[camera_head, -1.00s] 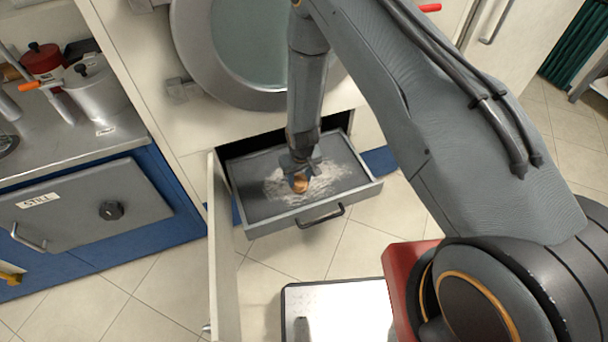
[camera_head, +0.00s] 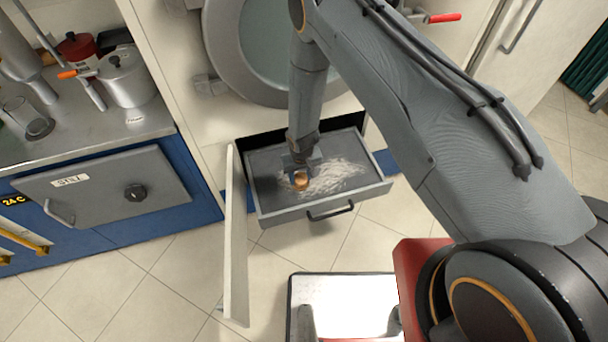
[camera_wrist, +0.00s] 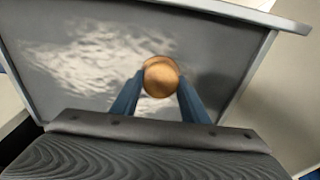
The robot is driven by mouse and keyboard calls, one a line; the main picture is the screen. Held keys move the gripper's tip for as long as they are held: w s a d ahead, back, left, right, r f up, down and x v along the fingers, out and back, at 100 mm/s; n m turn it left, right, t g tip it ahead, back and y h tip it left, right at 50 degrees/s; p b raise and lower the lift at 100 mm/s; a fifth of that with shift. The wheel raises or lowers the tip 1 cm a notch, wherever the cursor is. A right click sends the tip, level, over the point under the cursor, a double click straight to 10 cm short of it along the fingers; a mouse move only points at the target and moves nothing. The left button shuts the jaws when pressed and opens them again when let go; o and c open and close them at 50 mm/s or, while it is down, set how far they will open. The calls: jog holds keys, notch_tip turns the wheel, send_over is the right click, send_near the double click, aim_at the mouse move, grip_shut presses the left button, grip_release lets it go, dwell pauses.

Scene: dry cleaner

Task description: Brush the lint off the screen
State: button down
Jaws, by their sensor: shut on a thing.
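The screen is the dark grey floor of a pulled-out drawer (camera_head: 270,209) below the round machine door. Whitish lint (camera_head: 340,176) covers the middle and right of it; the left part looks mostly bare. My gripper (camera_head: 300,172) reaches down over the left-middle of the screen. It is shut on a round brown wooden piece (camera_head: 301,181), seemingly the brush's handle; it also shows between the blue fingers in the wrist view (camera_wrist: 161,76). The brush's lower end is hidden, so I cannot tell whether it touches the screen. In the wrist view the lint (camera_wrist: 100,58) lies mostly left of the brush.
An open cream door panel (camera_head: 236,240) stands just left of the drawer. The round machine door (camera_head: 262,50) is behind and above it. A steel counter (camera_head: 75,138) with pots and a glass is at left. Tiled floor is open in front of the drawer.

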jog(key=shift+s+a+f+p, duration=0.1)
jog(key=shift+s+a+p, duration=0.2)
jog(key=shift+a, duration=0.35)
jog(key=shift+s+a+f+p, duration=0.15)
jog(key=shift+a+p, duration=0.15)
jog(key=shift+a, duration=0.3)
jog(key=shift+s+a+r+p, duration=0.1)
jog(key=shift+s+a+p, duration=0.2)
jog(key=shift+a, duration=0.55)
jog(key=shift+s+a+r+p, duration=0.1)
jog(key=shift+s+a+p, duration=0.2)
jog(key=shift+a, duration=0.55)
notch_tip(320, 180, up, 6)
jog(key=p, duration=0.2)
jog(key=shift+w, duration=0.1)
jog(key=shift+r+p, duration=0.65)
jog(key=shift+r, duration=0.9)
